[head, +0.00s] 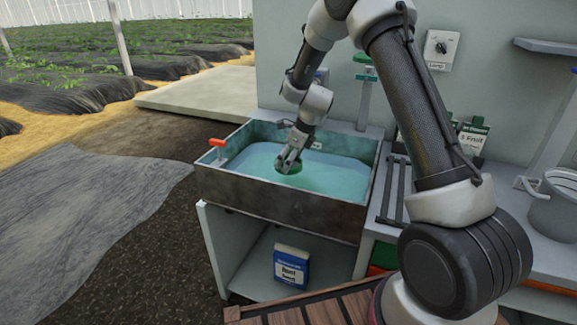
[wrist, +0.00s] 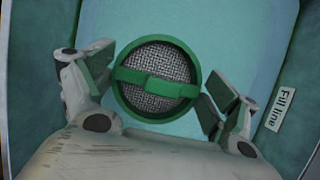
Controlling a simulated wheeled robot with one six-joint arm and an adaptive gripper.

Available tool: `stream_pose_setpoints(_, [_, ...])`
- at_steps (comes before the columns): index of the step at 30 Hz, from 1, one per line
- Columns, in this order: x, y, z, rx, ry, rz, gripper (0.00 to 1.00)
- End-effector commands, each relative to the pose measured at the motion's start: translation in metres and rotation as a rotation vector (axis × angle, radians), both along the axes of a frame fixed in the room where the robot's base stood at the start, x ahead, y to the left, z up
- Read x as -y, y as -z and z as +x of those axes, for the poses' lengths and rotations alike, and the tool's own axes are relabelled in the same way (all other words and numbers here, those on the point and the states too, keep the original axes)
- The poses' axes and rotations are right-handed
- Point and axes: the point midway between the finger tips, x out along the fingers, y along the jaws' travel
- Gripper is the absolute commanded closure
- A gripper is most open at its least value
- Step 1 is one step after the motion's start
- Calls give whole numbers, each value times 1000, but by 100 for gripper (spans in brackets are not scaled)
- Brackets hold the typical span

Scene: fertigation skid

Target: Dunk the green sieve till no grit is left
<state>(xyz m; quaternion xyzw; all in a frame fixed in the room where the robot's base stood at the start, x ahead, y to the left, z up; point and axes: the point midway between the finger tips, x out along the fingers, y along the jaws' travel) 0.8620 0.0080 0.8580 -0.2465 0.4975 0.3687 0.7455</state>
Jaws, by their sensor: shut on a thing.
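The green sieve (head: 290,168) is at the water in the metal basin (head: 275,203), near its middle. In the wrist view the sieve (wrist: 127,103) is a round green ring with grey mesh and a green bar across the top. The mesh looks evenly grey; I cannot make out any grit on it. My gripper (head: 288,158) reaches down into the basin and is shut on the sieve. In the wrist view my gripper (wrist: 157,92) has a green-padded finger on each side of the sieve. How deep the sieve sits in the water is hard to tell.
The water (head: 335,175) is blue-green and fills much of the basin. A "Fill line" label (wrist: 281,110) is on the basin wall. An orange-handled tap (head: 218,144) is at the left rim. A blue-and-white packet (head: 291,267) stands below. A grey bucket (head: 553,205) is at the right.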

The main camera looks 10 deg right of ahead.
Motion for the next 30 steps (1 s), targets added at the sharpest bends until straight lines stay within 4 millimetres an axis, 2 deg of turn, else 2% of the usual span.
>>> stream_pose_setpoints(24, [0,-73,0,2,-1,1,36])
stream_pose_setpoints(30, [0,-85,0,0,0,0,36])
